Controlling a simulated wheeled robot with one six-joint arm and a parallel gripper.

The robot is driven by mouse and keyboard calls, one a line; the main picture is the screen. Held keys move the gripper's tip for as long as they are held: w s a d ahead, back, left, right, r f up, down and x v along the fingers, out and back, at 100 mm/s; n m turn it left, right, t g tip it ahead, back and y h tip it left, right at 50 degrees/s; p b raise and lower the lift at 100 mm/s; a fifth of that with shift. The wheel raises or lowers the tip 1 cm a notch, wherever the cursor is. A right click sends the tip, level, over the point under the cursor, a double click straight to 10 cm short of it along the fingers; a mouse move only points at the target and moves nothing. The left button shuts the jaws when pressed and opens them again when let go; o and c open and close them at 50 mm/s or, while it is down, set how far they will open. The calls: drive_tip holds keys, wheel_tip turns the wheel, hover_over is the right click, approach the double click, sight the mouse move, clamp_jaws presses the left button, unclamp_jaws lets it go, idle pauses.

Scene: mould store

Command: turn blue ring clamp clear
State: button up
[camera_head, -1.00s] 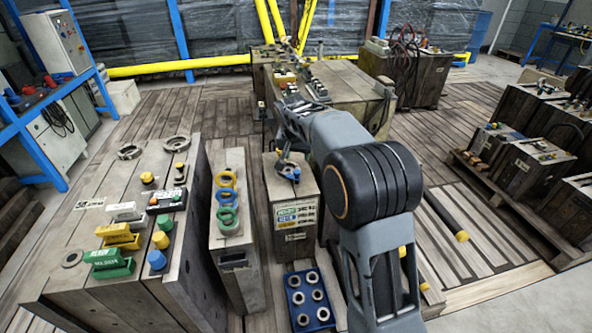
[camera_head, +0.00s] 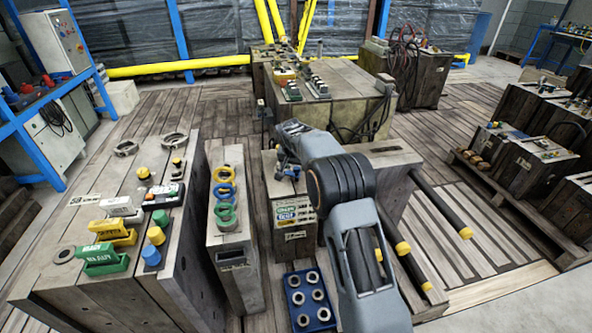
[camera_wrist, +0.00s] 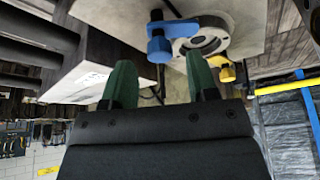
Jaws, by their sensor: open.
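The blue ring clamp (camera_wrist: 178,38) is in the wrist view, a blue arm with a blue bolt beside it. It lies at the edge of a round metal ring (camera_wrist: 214,36) on a pale block face. My gripper (camera_wrist: 158,82) has two green fingers, apart and empty, with the clamp just beyond their tips. No contact shows. In the head view a small blue part (camera_head: 291,171), likely this clamp, sits on top of a narrow block, and my forearm covers much of that area. My fingertips cannot be made out there.
A yellow clamp (camera_wrist: 226,72) sits on the far side of the ring. In the head view a narrow block (camera_head: 232,245) with coloured rings and a large block (camera_head: 100,290) with green and yellow parts stand to the left. A blue tray (camera_head: 308,306) is on the floor.

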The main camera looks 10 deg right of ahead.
drive_tip(key=shift+x, duration=1.05)
drive_tip(key=c, duration=0.9)
